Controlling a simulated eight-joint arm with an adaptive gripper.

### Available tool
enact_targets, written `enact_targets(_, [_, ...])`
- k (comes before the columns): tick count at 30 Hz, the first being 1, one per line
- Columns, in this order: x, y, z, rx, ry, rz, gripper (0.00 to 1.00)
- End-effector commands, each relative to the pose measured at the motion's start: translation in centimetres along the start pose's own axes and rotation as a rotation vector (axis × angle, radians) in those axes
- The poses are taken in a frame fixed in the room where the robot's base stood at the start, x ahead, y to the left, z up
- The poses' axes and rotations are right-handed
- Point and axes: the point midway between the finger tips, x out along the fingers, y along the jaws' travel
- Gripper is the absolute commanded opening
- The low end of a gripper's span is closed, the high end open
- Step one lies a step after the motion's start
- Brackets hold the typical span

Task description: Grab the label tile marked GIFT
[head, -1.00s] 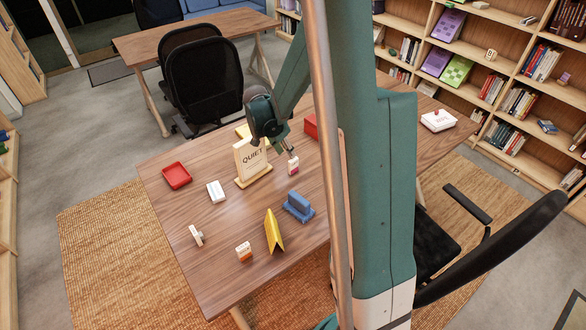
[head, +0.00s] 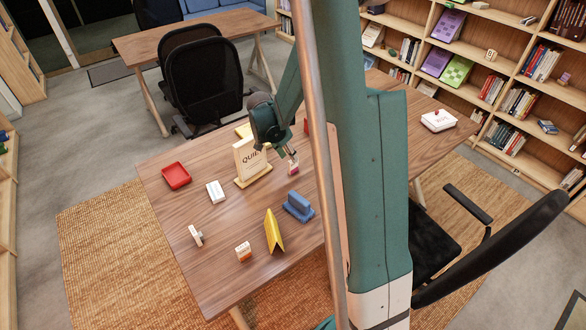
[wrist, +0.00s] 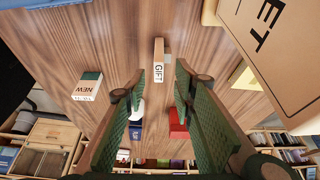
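The GIFT tile (wrist: 158,72) is a small block with a white lettered face. In the wrist view it lies between and just beyond my fingertips, with a gap on each side. My gripper (wrist: 160,88) is open and empty, its two green-padded fingers on either side of the tile's line. In the head view my gripper (head: 291,157) is right above a small red-and-white tile (head: 293,170), which seems to be the same one; its lettering is unreadable there.
The QUIET sign (head: 249,163) stands close on the left in the head view. A blue stand (head: 298,207) and yellow tent card (head: 273,232) are nearer the front. A NEW tile (wrist: 88,86) lies left in the wrist view. A red tray (head: 176,176) is farther left.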

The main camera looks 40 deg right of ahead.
Motion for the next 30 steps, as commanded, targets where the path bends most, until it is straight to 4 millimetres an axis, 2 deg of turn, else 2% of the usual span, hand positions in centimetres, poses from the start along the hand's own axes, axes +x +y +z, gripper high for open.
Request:
enact_targets(11, [0.4, 0.0, 0.0, 0.000, 0.000, 0.000, 0.27])
enact_targets(22, [4.2, 0.2, -0.1, 0.000, 0.000, 0.001, 0.27])
enact_targets(30, [5.2, 0.2, -0.1, 0.000, 0.000, 0.000, 0.27])
